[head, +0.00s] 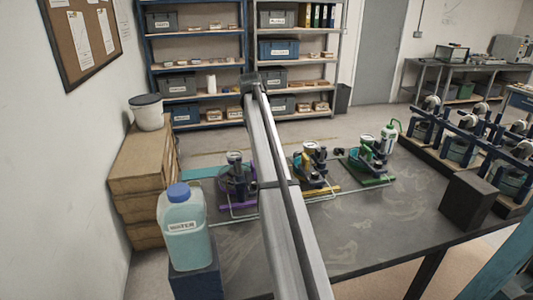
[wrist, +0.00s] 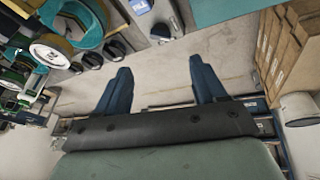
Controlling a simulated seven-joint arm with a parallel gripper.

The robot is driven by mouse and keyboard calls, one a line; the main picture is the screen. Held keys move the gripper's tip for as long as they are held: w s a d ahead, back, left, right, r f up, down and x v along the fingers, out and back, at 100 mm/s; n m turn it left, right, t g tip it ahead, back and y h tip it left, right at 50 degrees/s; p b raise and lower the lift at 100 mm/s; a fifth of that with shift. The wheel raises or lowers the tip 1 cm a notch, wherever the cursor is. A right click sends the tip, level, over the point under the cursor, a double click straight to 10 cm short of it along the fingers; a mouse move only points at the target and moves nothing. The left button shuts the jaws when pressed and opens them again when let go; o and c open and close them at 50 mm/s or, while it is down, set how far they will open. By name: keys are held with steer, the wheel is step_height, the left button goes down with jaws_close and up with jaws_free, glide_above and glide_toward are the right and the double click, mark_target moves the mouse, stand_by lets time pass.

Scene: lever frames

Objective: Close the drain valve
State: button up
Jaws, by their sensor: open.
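Three small pump-like assemblies stand in a row on the dark table (head: 395,205): one with purple parts (head: 236,180), one with yellow parts (head: 312,168) and one with green parts (head: 375,155). I cannot tell which part is the drain valve. In the wrist view, my gripper (wrist: 160,66) has two blue fingers spread wide with nothing between them. Teal rings (wrist: 85,22), a white round part (wrist: 50,54) and dark knobs (wrist: 92,60) lie beyond and left of the fingers. In the head view, a long grey arm link of mine crosses the middle and hides part of the table; fingers are not distinguishable there.
A water jug (head: 183,228) with a blue cap stands on a dark block at front left. Stacked cardboard boxes (head: 143,165) carry a white bucket (head: 147,112). A dark block (head: 468,200) sits near the right edge, beside a rack of wheeled units (head: 460,140). The table's right-front area is clear.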

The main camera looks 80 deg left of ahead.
steer(key=w+a+f+m, duration=0.1)
steer(key=f, duration=0.3)
steer(key=w+a+f+m, duration=0.1)
steer(key=a+f+m, duration=0.1)
steer(key=f, duration=0.2)
steer(key=w+a+f+m, duration=0.1)
steer(key=f, duration=0.3)
steer(key=shift+w+a+f, duration=0.2)
steer(key=shift+f, duration=0.15)
steer(key=shift+c, duration=0.4)
steer(key=c, duration=1)
